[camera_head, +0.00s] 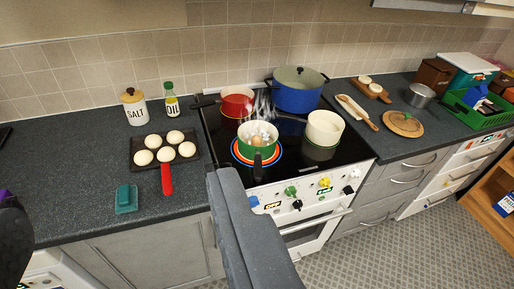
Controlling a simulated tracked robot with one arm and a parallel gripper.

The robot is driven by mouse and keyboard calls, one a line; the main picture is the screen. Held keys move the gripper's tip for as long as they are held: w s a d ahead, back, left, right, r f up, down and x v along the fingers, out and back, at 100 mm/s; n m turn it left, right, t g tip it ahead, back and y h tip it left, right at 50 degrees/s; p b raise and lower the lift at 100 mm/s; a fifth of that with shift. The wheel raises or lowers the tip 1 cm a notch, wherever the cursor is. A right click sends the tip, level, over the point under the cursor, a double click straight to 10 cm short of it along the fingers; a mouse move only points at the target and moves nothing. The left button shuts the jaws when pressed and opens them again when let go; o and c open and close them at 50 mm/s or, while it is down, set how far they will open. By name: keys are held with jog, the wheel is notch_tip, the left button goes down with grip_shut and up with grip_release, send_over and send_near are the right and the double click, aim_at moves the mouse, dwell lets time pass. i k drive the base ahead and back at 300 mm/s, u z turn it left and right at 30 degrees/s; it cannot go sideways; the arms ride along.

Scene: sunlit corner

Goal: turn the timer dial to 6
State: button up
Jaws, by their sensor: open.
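The stove's white front panel (310,193) carries several knobs: a green knob (290,191), a yellow knob (325,182), a blue knob (254,201) and black knobs (297,205). Small dark displays sit among them, and one (272,206) appears to read OFF. I cannot tell which knob is the timer dial, nor read its numbers. My gripper (226,190) shows as a grey shape rising from the bottom edge, in front of the stove's left side. It is open, touches no knob that I can see, and covers part of the stove's lower left front.
A pan of buns (137,154) stands on the left counter. Floor (400,245) is free at right.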

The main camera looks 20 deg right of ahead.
aim_at(348, 191)
jog(key=k, duration=1.1)
jog(key=z, duration=0.6)
jog(key=i, duration=1.65)
jog(key=u, duration=0.5)
